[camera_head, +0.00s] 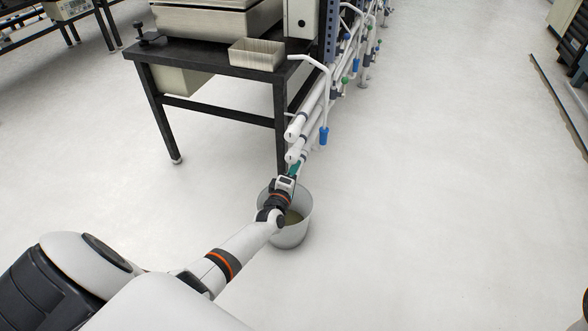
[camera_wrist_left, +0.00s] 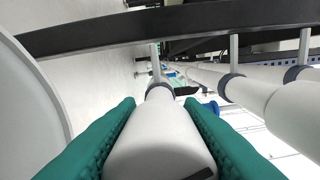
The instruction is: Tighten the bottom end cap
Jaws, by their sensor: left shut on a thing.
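A rack of stacked white pipes runs away from me beside the black table in the head view. The upper pipe end (camera_head: 293,132) and the middle pipe end (camera_head: 293,155) are in sight. My left gripper (camera_head: 295,170) is at the lowest pipe, above a bucket. In the left wrist view its teal fingers (camera_wrist_left: 160,130) are shut on the sides of the white bottom end cap (camera_wrist_left: 160,115), in line with its pipe. Its threads and seat are hidden. The arm and fingers cover the cap in the head view. My right gripper is out of view.
A whitish bucket (camera_head: 294,236) stands on the floor under the pipe ends. The black table (camera_head: 215,62) carries a metal tray (camera_head: 257,54). A bent white tube with a blue handle (camera_head: 323,136) hangs close by.

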